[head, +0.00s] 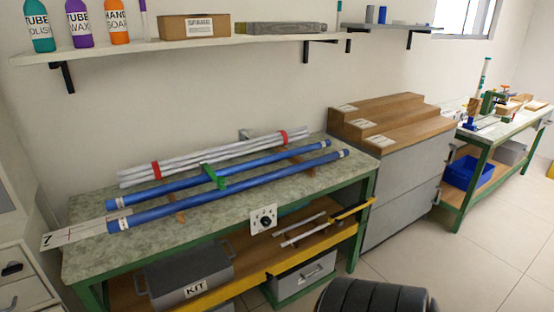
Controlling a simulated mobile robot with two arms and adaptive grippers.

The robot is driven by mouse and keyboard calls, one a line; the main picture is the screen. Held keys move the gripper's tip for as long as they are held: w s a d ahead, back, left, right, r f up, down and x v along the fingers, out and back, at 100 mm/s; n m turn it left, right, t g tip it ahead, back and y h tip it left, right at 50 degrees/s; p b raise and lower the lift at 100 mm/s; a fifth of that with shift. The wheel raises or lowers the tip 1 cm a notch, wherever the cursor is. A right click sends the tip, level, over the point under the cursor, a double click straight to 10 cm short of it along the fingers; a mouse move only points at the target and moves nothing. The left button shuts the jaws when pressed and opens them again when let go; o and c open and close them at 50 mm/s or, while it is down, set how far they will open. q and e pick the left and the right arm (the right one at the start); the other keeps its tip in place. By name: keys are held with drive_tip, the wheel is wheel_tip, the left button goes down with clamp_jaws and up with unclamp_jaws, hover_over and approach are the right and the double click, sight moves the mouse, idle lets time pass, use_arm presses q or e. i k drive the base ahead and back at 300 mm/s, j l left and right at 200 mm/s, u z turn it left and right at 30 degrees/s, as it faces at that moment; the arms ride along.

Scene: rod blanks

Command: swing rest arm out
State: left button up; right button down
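A yellow bar (353,209) sits low at the right front end of the near green-framed bench (230,210); it looks like the rest arm, but I cannot tell how it is hinged or how far it stands out. Neither of my grippers is in view.
A white plate with a black knob (263,219) is on the bench front. Below are a grey KIT box (188,272) and two pale bars (303,230). A grey cabinet with wooden steps (378,122) stands right of the bench. The floor (440,270) at right is clear.

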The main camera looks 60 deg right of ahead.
sight(335, 217)
drive_tip(key=z, duration=2.65)
drive_tip(key=i+j+z, duration=0.25)
drive_tip(key=i+j, duration=0.15)
drive_tip(key=i+j+z, duration=0.25)
drive_tip(key=i+j, duration=0.15)
drive_tip(key=i+j+z, duration=0.2)
drive_tip(key=j, duration=0.4)
drive_tip(key=i+l, duration=0.05)
drive_tip(key=i, duration=0.05)
